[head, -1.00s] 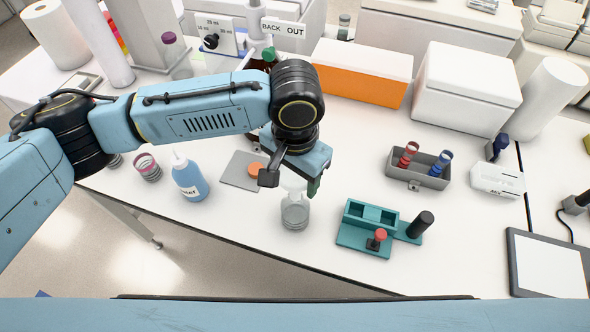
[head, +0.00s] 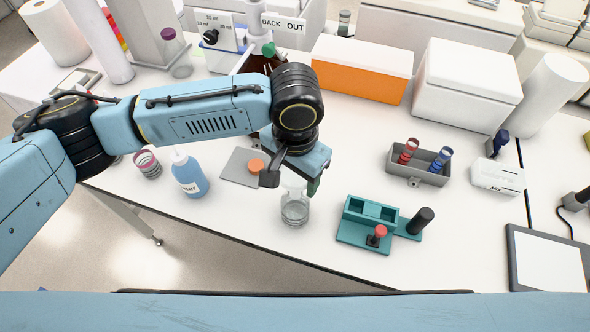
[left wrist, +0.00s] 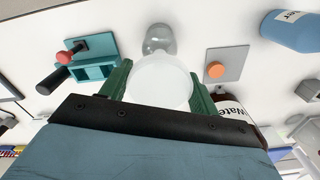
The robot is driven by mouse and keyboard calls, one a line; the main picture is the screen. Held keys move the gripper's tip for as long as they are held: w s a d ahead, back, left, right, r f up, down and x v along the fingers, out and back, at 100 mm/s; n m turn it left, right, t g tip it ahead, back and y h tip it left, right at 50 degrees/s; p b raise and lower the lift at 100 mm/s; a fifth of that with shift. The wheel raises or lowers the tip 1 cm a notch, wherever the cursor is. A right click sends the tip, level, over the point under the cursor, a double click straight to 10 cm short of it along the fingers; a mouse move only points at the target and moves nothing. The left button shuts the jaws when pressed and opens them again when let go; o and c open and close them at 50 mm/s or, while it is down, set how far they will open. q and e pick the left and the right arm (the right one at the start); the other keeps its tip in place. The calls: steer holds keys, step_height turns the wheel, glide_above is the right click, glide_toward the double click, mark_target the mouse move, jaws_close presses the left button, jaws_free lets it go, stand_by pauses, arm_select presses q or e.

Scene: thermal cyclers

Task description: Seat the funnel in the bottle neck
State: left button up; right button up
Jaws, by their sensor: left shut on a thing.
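The funnel (left wrist: 160,82) is white and translucent. My left gripper (head: 291,182) is shut on it, with green fingers on either side of its wide rim in the left wrist view. In the head view only a pale bit of the funnel (head: 294,184) shows below the gripper. A clear glass bottle (head: 295,211) stands upright on the bench just below the gripper; it also shows beyond the funnel in the left wrist view (left wrist: 158,36). The bottle neck and funnel stem overlap in view, so I cannot tell whether the stem is in the neck. My right gripper is not in view.
A teal block holder (head: 352,234) stands right of the bottle. A grey plate (head: 238,166) with an orange cap (head: 256,166) and a blue-filled wash bottle (head: 190,178) are left. The bench's front edge is close to the bottle.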

arm_select(q)
steer(key=shift+f, duration=1.4)
steer(key=o, duration=0.8)
step_height(320, 180, up, 13)
steer(key=shift+r, duration=0.2)
steer(key=shift+s, duration=0.1)
